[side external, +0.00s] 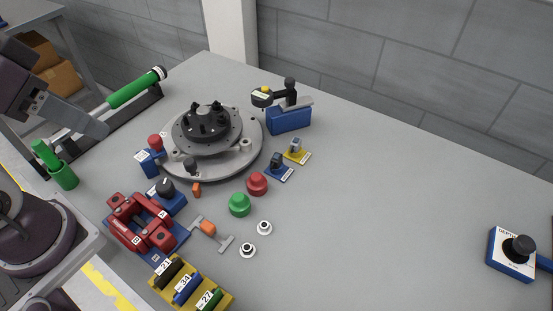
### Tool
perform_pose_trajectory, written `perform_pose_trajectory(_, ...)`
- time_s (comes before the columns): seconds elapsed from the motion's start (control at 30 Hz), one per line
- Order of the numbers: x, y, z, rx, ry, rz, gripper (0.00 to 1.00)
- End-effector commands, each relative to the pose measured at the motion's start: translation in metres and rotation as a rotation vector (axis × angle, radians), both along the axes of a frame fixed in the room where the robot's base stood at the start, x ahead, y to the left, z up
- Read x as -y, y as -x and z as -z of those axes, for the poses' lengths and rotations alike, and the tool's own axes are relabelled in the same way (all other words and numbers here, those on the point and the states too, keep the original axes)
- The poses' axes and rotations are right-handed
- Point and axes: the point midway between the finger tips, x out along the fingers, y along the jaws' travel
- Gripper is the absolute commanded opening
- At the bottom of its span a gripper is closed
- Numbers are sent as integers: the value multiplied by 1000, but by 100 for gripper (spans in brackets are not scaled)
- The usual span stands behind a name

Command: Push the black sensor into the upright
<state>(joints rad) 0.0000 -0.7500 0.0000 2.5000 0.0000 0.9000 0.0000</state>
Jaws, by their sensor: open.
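The chassis fixture is a round grey plate (238,160) with a dark disc (190,139) and several black raised parts on top. A small dark round piece (190,165) sits on its front edge. A blue stand (289,121) behind it carries a black arm with a black round head (261,98). I cannot tell which dark part is the sensor or which part is the upright. My gripper (80,119) is at the upper left, partly cut off, open, left of the fixture and apart from it. I see nothing held in it.
Red clamps (129,232), a yellow rack (163,291) and red and green buttons (239,204) crowd the front. A green cylinder (132,90) lies in a holder at the back left. The table's right middle is clear.

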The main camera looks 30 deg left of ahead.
Motion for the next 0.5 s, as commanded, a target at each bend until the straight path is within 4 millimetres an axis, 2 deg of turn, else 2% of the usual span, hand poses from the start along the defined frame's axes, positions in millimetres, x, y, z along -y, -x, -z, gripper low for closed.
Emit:
perform_pose_trajectory(0.13,0,0,0,0,0,0,48)
perform_pose_trajectory(0.23,0,-3,-2,-7,-21,31,30)
perform_pose_trajectory(0.27,1,-8,-3,-18,-47,71,27)
perform_pose_trajectory(0.37,6,-39,-12,-89,-216,359,27)
perform_pose_trajectory(0.47,22,-90,-13,-188,-430,836,27)
perform_pose_trajectory(0.5,32,-112,-8,-221,-504,1048,27)
